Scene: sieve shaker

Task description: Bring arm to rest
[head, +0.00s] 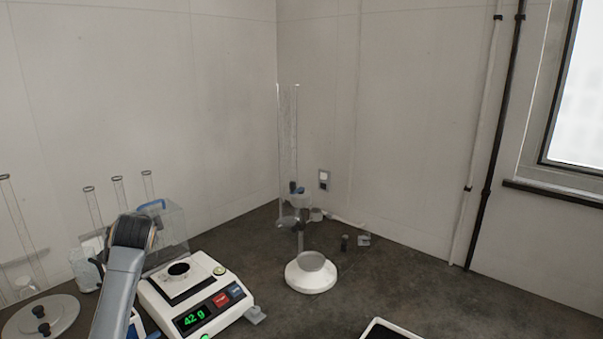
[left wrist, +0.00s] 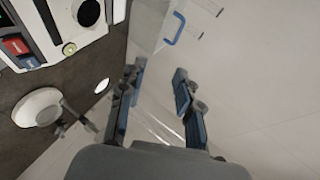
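My left arm (head: 120,285) reaches up from the lower left in the head view, with a dark joint at its top; its gripper cannot be made out there. In the left wrist view my left gripper (left wrist: 159,72) is open, its two fingers apart with nothing held between them. Behind the fingers are the pale wall and faint clear glass lines. The right arm and right gripper are in neither view.
A white balance (head: 202,300) reading 42 g stands beside my arm. A clear box with a blue handle (head: 152,206) is behind it. A white-based stand (head: 311,278) and tall glass tube (head: 289,140) stand further right. The right of the dark bench is mostly clear.

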